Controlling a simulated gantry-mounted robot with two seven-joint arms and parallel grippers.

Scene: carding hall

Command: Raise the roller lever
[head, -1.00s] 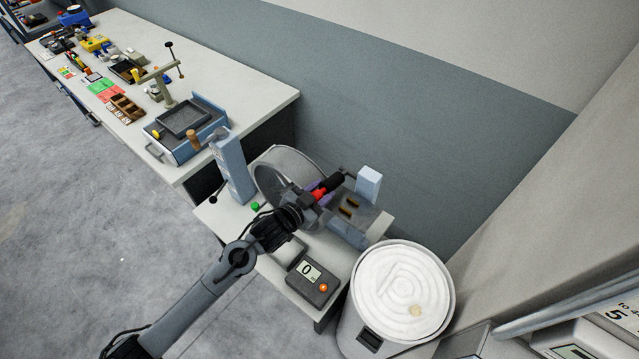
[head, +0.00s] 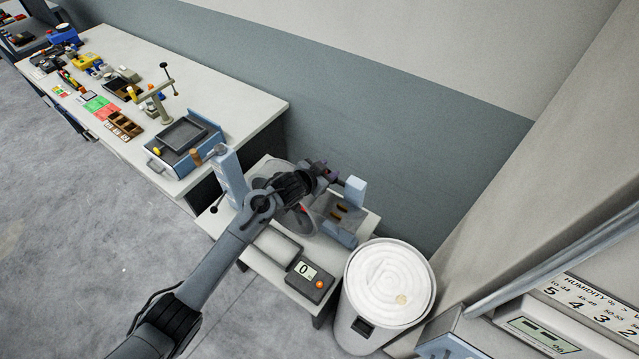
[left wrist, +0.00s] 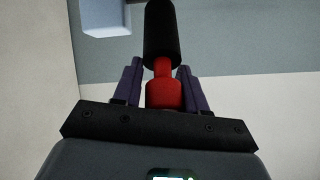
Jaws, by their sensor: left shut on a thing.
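The roller lever shows in the left wrist view as a black grip (left wrist: 161,35) on a red collar (left wrist: 165,93). My left gripper (left wrist: 159,75) has its purple fingers on either side of the red collar and is shut on it. In the head view the left gripper (head: 327,170) is over the back of the small carding machine, and my arm hides the lever there. The machine's drum (head: 297,220) is largely covered by my arm. A light blue block (head: 355,190) stands right of the gripper. My right gripper is not in view.
A digital scale (head: 310,279) reading 0 sits at the stand's front. A white can (head: 346,325) of coiled sliver stands to the right. A blue post (head: 229,178) rises left of the machine. A long bench (head: 245,100) with trays lies at the back left.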

